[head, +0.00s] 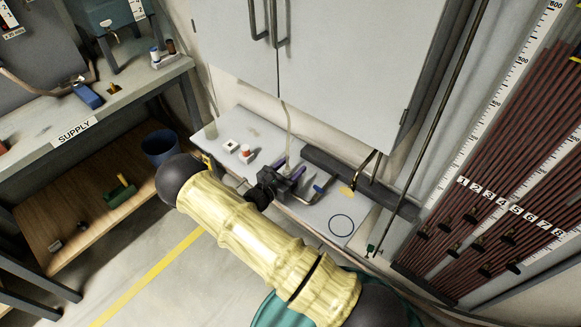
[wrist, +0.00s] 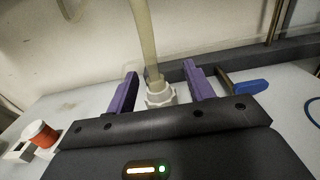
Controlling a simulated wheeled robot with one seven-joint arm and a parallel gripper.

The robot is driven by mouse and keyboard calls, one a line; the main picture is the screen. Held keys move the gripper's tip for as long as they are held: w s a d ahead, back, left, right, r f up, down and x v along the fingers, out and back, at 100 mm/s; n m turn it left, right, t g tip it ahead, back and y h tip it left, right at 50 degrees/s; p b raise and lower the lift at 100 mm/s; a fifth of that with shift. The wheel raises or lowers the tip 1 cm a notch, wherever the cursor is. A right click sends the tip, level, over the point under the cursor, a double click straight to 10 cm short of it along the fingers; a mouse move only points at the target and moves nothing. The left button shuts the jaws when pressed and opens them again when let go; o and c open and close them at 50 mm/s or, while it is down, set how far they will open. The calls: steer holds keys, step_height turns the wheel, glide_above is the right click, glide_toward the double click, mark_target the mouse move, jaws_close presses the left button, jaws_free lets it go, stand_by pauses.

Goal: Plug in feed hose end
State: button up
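A pale translucent hose (head: 288,122) hangs down in front of the white cabinet to the low grey bench; it also shows in the wrist view (wrist: 145,35). Its lower end carries a whitish ribbed collar (wrist: 159,94). My gripper (wrist: 159,74) has its two purple fingers apart, one on each side of the collar, with a visible gap on both sides. In the head view my gripper (head: 287,168) is low over the bench by the hose's lower end. The gripper body hides what lies below the collar, and I cannot tell whether it sits in a socket.
A blue-handled lever (wrist: 250,87) is just right of the fingers. The white cabinet (head: 335,60) overhangs the bench (head: 225,120). A dark bar runs along the back. A blue ring (head: 341,225) lies at the right.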

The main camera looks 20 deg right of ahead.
steer(key=v, duration=1.7)
steer(key=shift+s+a+b, duration=0.15)
steer(key=shift+b, duration=0.3)
steer(key=shift+r, duration=0.1)
